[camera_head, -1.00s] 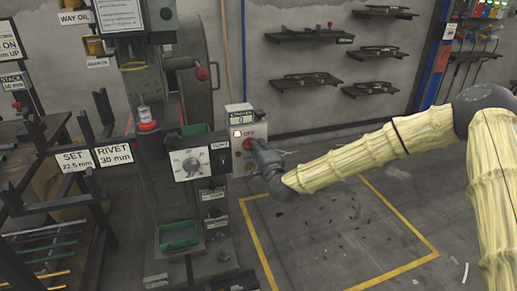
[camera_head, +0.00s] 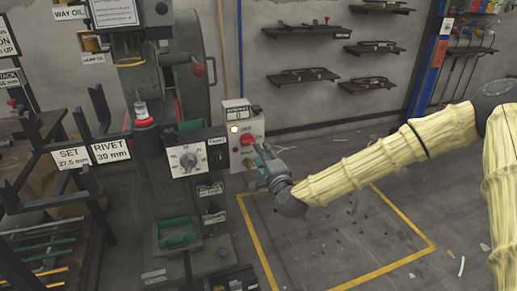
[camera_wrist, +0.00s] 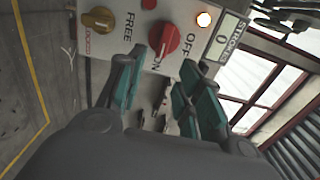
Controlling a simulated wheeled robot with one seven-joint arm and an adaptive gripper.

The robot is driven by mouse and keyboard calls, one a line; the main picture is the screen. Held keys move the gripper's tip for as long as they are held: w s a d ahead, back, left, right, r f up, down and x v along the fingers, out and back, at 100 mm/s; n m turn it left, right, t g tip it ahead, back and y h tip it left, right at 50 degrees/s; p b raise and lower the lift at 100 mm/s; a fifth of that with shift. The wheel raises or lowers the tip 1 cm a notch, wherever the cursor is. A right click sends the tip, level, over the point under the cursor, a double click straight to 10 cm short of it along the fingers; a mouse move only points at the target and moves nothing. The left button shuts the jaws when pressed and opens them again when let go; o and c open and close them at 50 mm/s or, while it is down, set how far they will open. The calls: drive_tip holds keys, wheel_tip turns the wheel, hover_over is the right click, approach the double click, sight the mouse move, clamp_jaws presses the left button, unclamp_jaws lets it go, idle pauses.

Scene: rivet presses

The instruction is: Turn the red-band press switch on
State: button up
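The press (camera_head: 165,185) with a red band (camera_head: 144,122) around its cylinder stands left of centre in the head view. I cannot clearly tell which label the knob points at. A lamp (camera_wrist: 204,19) beside OFF glows white. My gripper (camera_head: 262,160) is just right of the box. In the wrist view my gripper (camera_wrist: 160,68) has its teal fingers apart, just short of the knob, with nothing between them.
A brass FREE/LOCKED knob (camera_wrist: 99,18) sits beside the switch. A dial panel (camera_head: 188,160) is left of the box. A rack (camera_head: 85,165) stands at left. Wall shelves (camera_head: 303,76) hang behind. The yellow-outlined floor (camera_head: 340,235) at right is mostly clear.

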drive_tip(key=v, duration=0.4)
drive_tip(key=shift+s, duration=0.2)
drive_tip(key=s+a+f+n+g, duration=0.1)
drive_tip(key=s+f+n+g, duration=0.1)
drive_tip(key=s+f, duration=0.45)
drive_tip(key=s+f+n+g, duration=0.2)
drive_tip(key=s+f+g, duration=0.1)
drive_tip(key=f, duration=0.6)
drive_tip(key=s+a+f+n+g, duration=0.1)
drive_tip(key=s+f+n+g, duration=0.1)
drive_tip(key=s+f, duration=0.35)
drive_tip(key=s+d+f+n+g+h, duration=0.1)
drive_tip(key=s+d+f+n+g, duration=0.25)
drive_tip(key=s+f, duration=0.6)
drive_tip(key=s+d+f+n+g+h, duration=0.1)
drive_tip(key=s+d+f+n+g, duration=0.3)
drive_tip(key=s+f, duration=0.55)
drive_tip(key=s+d+n+g+h, duration=0.1)
drive_tip(key=s+d+g+h, duration=0.2)
drive_tip(key=s+d, duration=0.85)
wheel_tip(320, 180, up, 24)
drive_tip(key=a+p, duration=0.1)
drive_tip(key=p, duration=2.3)
drive_tip(key=shift+s+a, duration=0.3)
drive_tip(key=shift+a, duration=0.1)
